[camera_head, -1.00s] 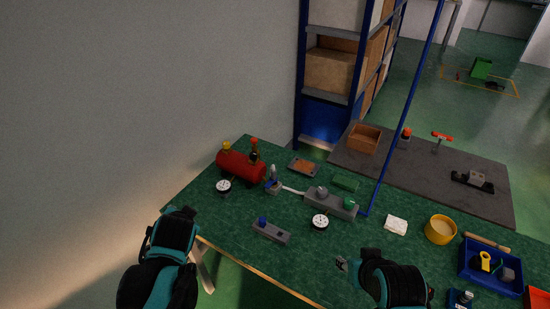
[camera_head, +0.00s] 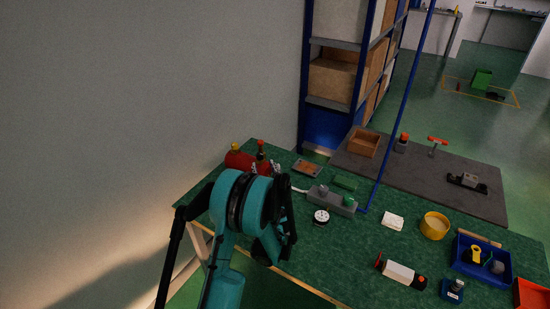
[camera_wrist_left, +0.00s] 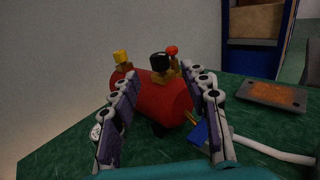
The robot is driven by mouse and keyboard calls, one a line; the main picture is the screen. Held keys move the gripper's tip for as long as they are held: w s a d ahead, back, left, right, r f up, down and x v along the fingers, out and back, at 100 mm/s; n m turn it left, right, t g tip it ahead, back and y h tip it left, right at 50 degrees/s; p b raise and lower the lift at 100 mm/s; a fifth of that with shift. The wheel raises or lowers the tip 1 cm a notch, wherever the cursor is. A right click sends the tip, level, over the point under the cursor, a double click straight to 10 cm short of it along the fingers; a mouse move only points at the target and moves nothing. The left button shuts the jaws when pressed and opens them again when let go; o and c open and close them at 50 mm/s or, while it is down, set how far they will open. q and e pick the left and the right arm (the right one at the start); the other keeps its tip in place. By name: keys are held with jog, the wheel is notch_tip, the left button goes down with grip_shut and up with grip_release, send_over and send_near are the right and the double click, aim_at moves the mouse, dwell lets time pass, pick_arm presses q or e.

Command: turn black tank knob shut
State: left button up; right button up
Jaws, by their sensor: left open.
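The red tank (camera_wrist_left: 160,100) lies on the green bench, in the middle of the left wrist view. On top of it are a black knob (camera_wrist_left: 159,66), a red ball-topped part (camera_wrist_left: 172,50) just behind it and a yellow knob (camera_wrist_left: 121,57) at left. My left gripper (camera_wrist_left: 164,80) is open, its two fingers spread either side of the tank's picture, with the black knob between the tips. No contact with the knob shows. My right gripper is out of view.
An orange-topped plate (camera_wrist_left: 273,95) and a pale cable (camera_wrist_left: 270,150) lie right of the tank. A yellow cup (camera_head: 434,226) and blue tray (camera_head: 482,257) are further right.

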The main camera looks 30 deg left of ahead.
aim_at(261, 158)
pick_arm(q)
jog(key=b+x, duration=0.2)
jog(key=x, duration=0.5)
jog(key=shift+w+a+f, duration=0.1)
jog(key=shift+w+a, duration=0.15)
grip_shut()
